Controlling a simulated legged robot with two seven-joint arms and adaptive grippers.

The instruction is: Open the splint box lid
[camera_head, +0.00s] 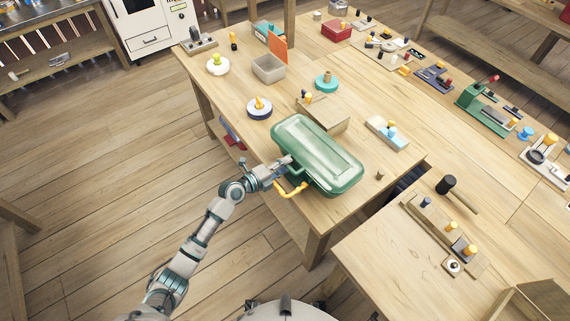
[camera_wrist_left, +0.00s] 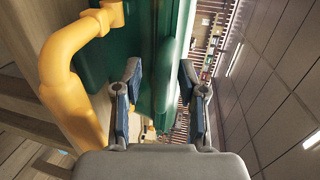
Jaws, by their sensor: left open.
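The splint box (camera_head: 318,155) is a long green case with rounded corners, lying on the wooden table near its front edge. Its ribbed lid looks shut. A yellow handle (camera_head: 291,190) sticks out from its front side and shows large at the left of the left wrist view (camera_wrist_left: 62,65). My left gripper (camera_head: 286,168) is at the front edge of the box, beside the handle. In the left wrist view, its open fingers (camera_wrist_left: 160,85) stand on either side of a green edge of the box. Contact cannot be told. My right gripper is not in view.
Behind the box are a cardboard-coloured block (camera_head: 322,114), a dark ringed base with a yellow peg (camera_head: 259,108) and a grey bin (camera_head: 268,69). A tray with blue pieces (camera_head: 387,133) lies to the right. A second table (camera_head: 400,255) stands at the front right.

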